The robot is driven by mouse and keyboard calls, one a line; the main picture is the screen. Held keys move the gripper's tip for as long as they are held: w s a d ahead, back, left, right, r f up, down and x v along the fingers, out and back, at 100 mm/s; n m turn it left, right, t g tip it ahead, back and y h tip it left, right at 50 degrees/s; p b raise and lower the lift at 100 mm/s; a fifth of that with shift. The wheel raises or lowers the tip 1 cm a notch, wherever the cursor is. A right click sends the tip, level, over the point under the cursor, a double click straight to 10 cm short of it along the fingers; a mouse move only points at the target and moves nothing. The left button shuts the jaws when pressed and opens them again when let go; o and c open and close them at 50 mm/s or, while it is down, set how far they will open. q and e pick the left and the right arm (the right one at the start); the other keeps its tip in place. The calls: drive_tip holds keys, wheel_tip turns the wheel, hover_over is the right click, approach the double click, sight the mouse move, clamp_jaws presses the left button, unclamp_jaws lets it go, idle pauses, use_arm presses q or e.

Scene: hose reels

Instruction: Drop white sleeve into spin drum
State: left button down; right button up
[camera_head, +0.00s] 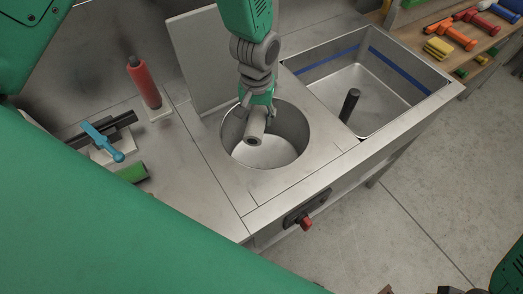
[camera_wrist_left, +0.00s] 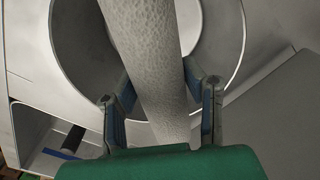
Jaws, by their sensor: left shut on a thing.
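The white sleeve (camera_head: 254,135) is a pale tube with a dark hole in its end, held at the mouth of the spin drum. The spin drum (camera_head: 294,128) is a round metal well sunk in the steel bench. My left gripper (camera_head: 257,112) reaches down from above and is shut on the sleeve. In the left wrist view the sleeve (camera_wrist_left: 150,60) runs between the two fingers (camera_wrist_left: 160,100), with the drum (camera_wrist_left: 215,45) behind it. Whether the sleeve touches the drum wall cannot be told.
An opened lid (camera_head: 202,62) stands behind the drum. A steel basin (camera_head: 400,88) with a dark post (camera_head: 349,105) is to the right. A red cylinder (camera_head: 144,84), a blue-handled tool (camera_head: 103,141) and a green cylinder (camera_head: 132,173) are on the left. A red knob (camera_head: 306,224) is on the front.

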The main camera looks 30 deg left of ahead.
use_arm(q)
drive_tip(key=c, duration=0.9)
unclamp_jaws()
drive_tip(key=shift+d+r, duration=0.1)
drive_tip(key=shift+d, duration=0.1)
drive_tip(key=shift+a, duration=0.1)
drive_tip(key=shift+a+r, duration=0.1)
drive_tip(key=shift+r, duration=0.05)
drive_tip(key=r, duration=1.1)
drive_tip(key=shift+w+d+r, duration=0.1)
drive_tip(key=shift+d+r, duration=0.15)
drive_tip(key=shift+d, duration=0.05)
drive_tip(key=shift+a, duration=0.1)
drive_tip(key=shift+a, duration=0.1)
